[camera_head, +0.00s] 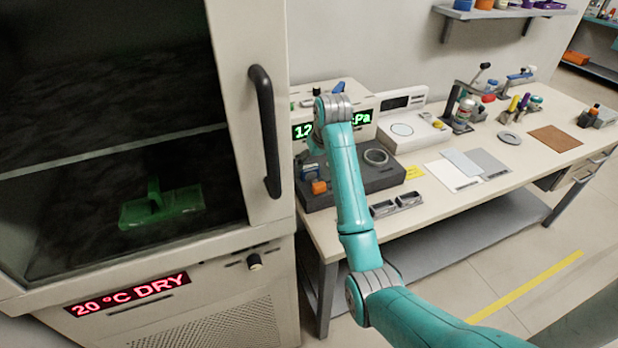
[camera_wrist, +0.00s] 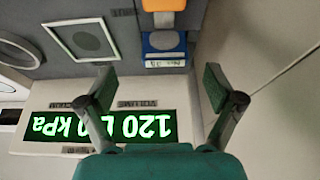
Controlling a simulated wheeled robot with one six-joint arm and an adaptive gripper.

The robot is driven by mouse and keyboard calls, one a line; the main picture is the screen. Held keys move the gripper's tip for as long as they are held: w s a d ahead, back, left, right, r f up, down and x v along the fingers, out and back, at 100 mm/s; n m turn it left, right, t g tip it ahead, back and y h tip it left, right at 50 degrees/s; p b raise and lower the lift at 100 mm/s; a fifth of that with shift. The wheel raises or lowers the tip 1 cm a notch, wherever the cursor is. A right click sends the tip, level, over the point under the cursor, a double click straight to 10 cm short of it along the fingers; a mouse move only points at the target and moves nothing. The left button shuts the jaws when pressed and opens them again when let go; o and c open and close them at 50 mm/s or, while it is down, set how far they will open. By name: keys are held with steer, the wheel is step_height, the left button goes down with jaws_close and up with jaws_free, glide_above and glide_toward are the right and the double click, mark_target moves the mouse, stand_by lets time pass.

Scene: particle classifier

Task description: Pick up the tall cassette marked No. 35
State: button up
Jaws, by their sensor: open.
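A blue cassette (camera_wrist: 165,42) with a white label strip stands at the dark grey block in the wrist view; its small inverted print seems to include a number, but I cannot read it surely. In the head view the fingers are hidden behind my wrist.
The dark grey block (camera_head: 345,197) stands on the bench (camera_head: 470,192) before an instrument with a green display (camera_wrist: 100,125). A glass-fronted cabinet (camera_head: 225,90) with a black handle stands close on the left.

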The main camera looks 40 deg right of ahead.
mark_target(310, 167)
steer(key=shift+w+x, duration=0.3)
steer(key=shift+x, duration=1.15)
steer(key=shift+w+x, duration=0.25)
steer(key=shift+x, duration=1.2)
steer(key=shift+a+r, duration=0.2)
steer(key=c, duration=1.3)
